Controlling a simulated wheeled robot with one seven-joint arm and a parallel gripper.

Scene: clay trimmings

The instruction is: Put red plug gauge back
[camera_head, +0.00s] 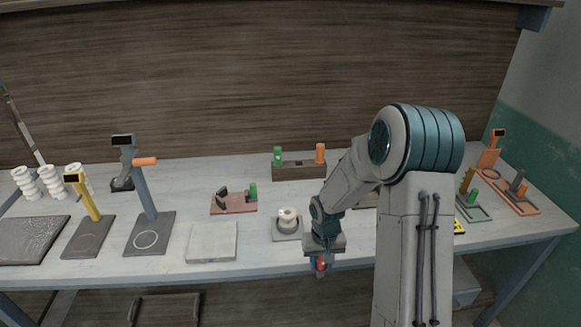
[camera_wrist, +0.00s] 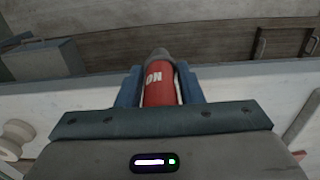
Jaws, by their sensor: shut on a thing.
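The red plug gauge (camera_wrist: 158,88) has white lettering and a grey end. It sits between the two blue-grey fingers of my gripper (camera_wrist: 160,92), which is shut on it. In the head view the gauge (camera_head: 321,265) shows as a small red piece below my gripper (camera_head: 322,258), by the bench's front edge. Whether it touches anything is unclear. A dark brown block (camera_head: 298,171) at the back of the bench holds a green gauge (camera_head: 277,155) at its left and an orange gauge (camera_head: 320,152) at its right. Between them its top is bare.
A round grey-white piece on a square base (camera_head: 287,234) stands just left of my gripper. A pink stand (camera_head: 233,205) and a pale slab (camera_head: 212,242) lie further left. My arm hides part of the bench at right. Clear bench top (camera_head: 270,195) lies before the block.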

